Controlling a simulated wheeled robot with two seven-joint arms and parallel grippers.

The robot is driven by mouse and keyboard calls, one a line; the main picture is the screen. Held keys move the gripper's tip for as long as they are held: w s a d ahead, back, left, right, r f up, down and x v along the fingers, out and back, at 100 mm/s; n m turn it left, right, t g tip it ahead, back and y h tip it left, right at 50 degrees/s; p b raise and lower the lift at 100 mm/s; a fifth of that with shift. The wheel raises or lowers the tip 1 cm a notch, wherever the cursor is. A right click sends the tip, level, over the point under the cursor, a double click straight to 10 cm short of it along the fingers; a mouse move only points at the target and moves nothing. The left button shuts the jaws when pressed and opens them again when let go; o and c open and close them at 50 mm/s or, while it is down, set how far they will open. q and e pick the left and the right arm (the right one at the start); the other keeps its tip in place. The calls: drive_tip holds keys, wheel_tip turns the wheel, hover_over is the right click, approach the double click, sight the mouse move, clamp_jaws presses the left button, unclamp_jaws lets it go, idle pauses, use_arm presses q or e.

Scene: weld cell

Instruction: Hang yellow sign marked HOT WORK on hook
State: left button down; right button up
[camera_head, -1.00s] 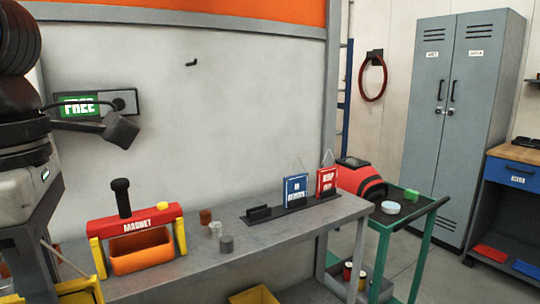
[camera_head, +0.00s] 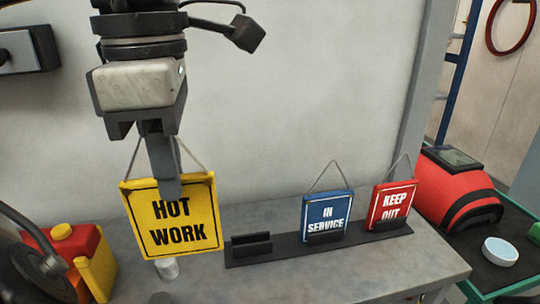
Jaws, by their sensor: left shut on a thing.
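The yellow HOT WORK sign (camera_head: 170,235) hangs upright, its face toward me, with a grey cord loop rising above its top edge. My left gripper (camera_head: 168,185) is shut on it, its fingers in front of the sign's upper middle. The sign is in front of the grey wall, over the left part of the bench. The hook is not visible in the current view. My right gripper is not in view.
A black rack (camera_head: 237,258) on the bench (camera_head: 310,275) holds the blue IN SERVICE sign (camera_head: 327,212) and red KEEP OUT sign (camera_head: 391,207); its left slot is empty. A cup (camera_head: 167,268) stands below the yellow sign.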

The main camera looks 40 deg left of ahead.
use_arm(q)
drive_tip(key=shift+s, duration=0.3)
drive_tip(key=w+a+f+p, duration=0.1)
drive_tip(key=w+a+f, duration=0.1)
drive_tip(key=w+f, duration=1)
drive_tip(key=shift+w+a+f, duration=0.3)
drive_tip(key=shift+w, duration=0.7)
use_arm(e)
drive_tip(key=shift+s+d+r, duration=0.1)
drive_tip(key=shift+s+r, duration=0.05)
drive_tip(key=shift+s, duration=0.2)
use_arm(q)
drive_tip(key=shift+f, duration=0.35)
drive_tip(key=c, duration=1.5)
unclamp_jaws()
drive_tip(key=shift+r, duration=0.1)
